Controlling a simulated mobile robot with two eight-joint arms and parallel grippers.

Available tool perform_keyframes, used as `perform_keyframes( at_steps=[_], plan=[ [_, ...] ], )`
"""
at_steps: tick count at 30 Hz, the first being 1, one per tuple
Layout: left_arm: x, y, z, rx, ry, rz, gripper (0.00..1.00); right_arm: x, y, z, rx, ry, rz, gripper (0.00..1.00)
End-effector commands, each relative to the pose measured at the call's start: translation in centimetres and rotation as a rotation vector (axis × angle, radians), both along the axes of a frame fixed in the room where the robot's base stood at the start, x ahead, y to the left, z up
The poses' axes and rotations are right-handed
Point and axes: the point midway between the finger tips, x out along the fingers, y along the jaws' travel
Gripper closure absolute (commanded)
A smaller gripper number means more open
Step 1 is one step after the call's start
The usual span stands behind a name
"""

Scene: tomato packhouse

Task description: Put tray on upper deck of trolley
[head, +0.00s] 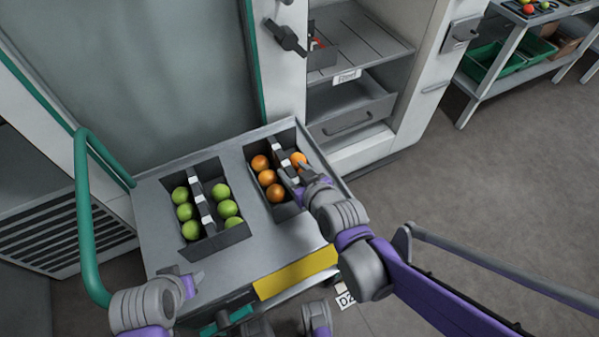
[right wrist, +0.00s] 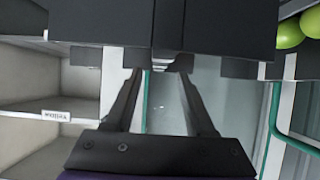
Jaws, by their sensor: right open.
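A dark tray of orange tomatoes (head: 286,213) sits on the right part of the trolley's grey upper deck (head: 160,232). A second dark tray, of green tomatoes (head: 226,239), sits on the deck to its left. Each tray has a central bar with pale clips. My right gripper (head: 297,171) is open at the bar of the orange-tomato tray and hides part of it. In the right wrist view its two fingers (right wrist: 160,78) are apart, just below a dark tray part (right wrist: 110,22). My left gripper (head: 192,284) is at the deck's front left, apart from both trays; its jaws are unclear.
The trolley has a green handle rail (head: 84,210) at the left and a yellow panel (head: 296,271) in front. Behind stands a white cabinet with an open shelf bay (head: 355,45). A rack with green crates (head: 485,62) is at the far right. Floor between is clear.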

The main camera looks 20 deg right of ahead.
Motion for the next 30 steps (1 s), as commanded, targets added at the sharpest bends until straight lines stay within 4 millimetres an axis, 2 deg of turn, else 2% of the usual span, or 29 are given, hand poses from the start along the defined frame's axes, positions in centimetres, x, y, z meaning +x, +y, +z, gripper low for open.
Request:
perform_keyframes(
  at_steps=[3,9,30],
  plan=[
    [0.0,0.0,0.7,0.0,-0.002,0.0,0.5,-1.5,-0.3,1.0,0.0,0.0,0.0,0.45],
    [0.1,0.0,1.2,0.0,-0.004,0.0,0.5,-2.8,-0.5,1.6,0.0,0.0,0.0,0.45],
    [0.1,0.0,1.2,0.0,-0.004,0.0,0.5,-3.0,-0.6,1.7,0.0,0.0,0.0,0.45]
  ],
)
